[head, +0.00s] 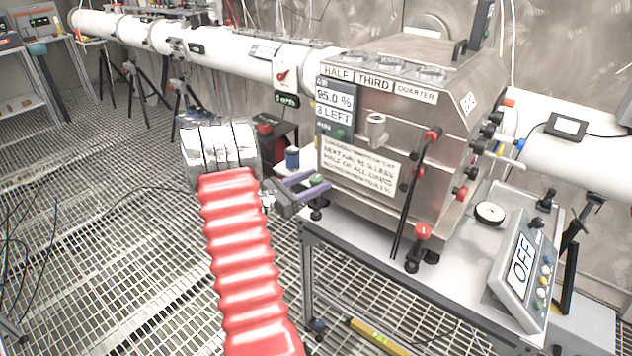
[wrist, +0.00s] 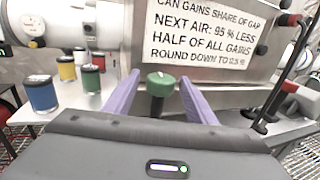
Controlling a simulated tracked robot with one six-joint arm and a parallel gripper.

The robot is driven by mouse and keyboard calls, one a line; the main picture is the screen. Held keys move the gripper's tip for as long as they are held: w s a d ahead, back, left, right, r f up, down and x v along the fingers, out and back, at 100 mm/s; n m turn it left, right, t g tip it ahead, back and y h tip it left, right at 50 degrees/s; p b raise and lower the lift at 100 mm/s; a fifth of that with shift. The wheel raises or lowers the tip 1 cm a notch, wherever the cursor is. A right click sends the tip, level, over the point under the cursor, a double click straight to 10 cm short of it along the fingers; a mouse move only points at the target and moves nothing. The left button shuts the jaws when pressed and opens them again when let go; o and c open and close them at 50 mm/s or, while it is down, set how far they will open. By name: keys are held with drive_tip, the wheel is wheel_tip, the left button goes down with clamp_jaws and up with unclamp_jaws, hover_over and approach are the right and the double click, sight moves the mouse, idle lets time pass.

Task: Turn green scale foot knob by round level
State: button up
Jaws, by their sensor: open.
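A green-topped knob (wrist: 160,84) stands upright in the wrist view, between my gripper's two purple fingers with a gap on each side. In the head view the green knob (head: 317,180) is at the front left corner of the steel box. My gripper (head: 322,186) is open around it, coming in from the left; it also shows in the wrist view (wrist: 160,78). A round white disc with a dark rim, which looks like the round level (head: 490,213), lies on the table right of the box. Its bubble is too small to read.
The steel box (head: 385,95) with printed signs fills the space behind the knob. Several coloured cans, one blue (wrist: 39,95), stand left of the knob. A red-topped foot (head: 421,232) and black rods are to the right. A tilted OFF panel (head: 522,262) stands at the table's right.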

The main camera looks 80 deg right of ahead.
drive_tip(key=shift+s+d, duration=0.25)
drive_tip(key=shift+d, duration=0.05)
drive_tip(key=c, duration=1)
drive_tip(key=shift+c, duration=0.2)
drive_tip(key=shift+n+t+h, duration=0.4)
drive_tip(key=shift+t, duration=0.1)
drive_tip(key=shift+n+t+h, duration=1)
drive_tip(key=shift+n+t, duration=0.4)
drive_tip(key=shift+t, duration=0.5)
drive_tip(key=shift+n+t+h, duration=0.3)
drive_tip(key=shift+n+t, duration=0.2)
drive_tip(key=shift+t, duration=0.3)
drive_tip(key=shift+w+t, duration=0.1)
drive_tip(key=shift+t, duration=0.2)
